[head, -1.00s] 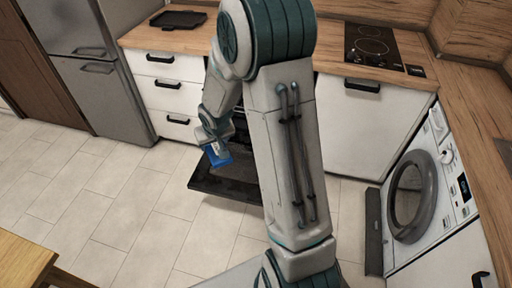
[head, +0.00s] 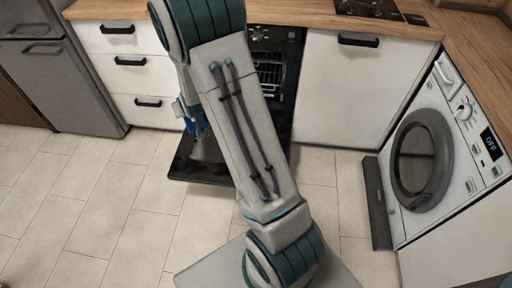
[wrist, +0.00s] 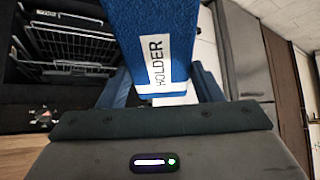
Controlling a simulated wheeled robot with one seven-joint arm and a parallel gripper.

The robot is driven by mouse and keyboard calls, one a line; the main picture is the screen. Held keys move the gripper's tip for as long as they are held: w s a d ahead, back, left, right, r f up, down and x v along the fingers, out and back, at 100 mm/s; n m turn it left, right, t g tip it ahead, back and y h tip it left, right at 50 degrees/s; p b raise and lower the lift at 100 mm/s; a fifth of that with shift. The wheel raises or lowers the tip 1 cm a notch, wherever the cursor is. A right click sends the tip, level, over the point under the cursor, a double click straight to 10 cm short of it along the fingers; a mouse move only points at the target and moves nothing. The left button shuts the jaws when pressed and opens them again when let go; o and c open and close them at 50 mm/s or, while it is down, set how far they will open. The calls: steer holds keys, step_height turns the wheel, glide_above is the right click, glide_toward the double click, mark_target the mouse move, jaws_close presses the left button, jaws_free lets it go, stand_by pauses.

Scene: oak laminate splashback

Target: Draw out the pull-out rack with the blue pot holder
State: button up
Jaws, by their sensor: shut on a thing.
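The blue pot holder (wrist: 186,60), with a white label reading HOLDER, is in my gripper (wrist: 165,92), which is shut on it. In the head view the pot holder (head: 200,125) shows only as a bit of blue beside my arm, above the open oven door (head: 203,170). The wire pull-out rack (wrist: 78,45) is at the left of the wrist view, inside the dark oven. The rack also shows in the head view (head: 270,72), right of my arm. The gripper and pot holder are apart from the rack in the wrist view. My arm hides part of the oven.
White drawers (head: 133,72) stand left of the oven, and a white cabinet (head: 350,95) stands right of it. A washing machine (head: 425,160) is at the right. The wooden worktop (head: 300,14) runs above. Tiled floor (head: 110,200) is clear at the left.

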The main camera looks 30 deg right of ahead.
steer(key=w+d+f+m+t+h+b, duration=0.1)
steer(key=w+d+f+t+h+b, duration=0.1)
steer(key=d+f+t+b, duration=0.55)
steer(key=s+d+f+m+h+b, duration=0.3)
steer(key=d+f+h+b, duration=0.3)
steer(key=b, duration=0.7)
steer(key=s+d+f+m+h+b, duration=0.2)
steer(key=s+d+f+h+b, duration=0.3)
steer(key=b, duration=0.8)
step_height(320, 180, down, 4)
steer(key=shift+s+d+r+m+h, duration=0.2)
steer(key=shift+s+d+m+h, duration=0.2)
steer(key=shift+s+d, duration=0.65)
steer(key=shift+w+d+t, duration=0.2)
steer(key=shift+w+t, duration=0.05)
steer(key=shift+w, duration=0.1)
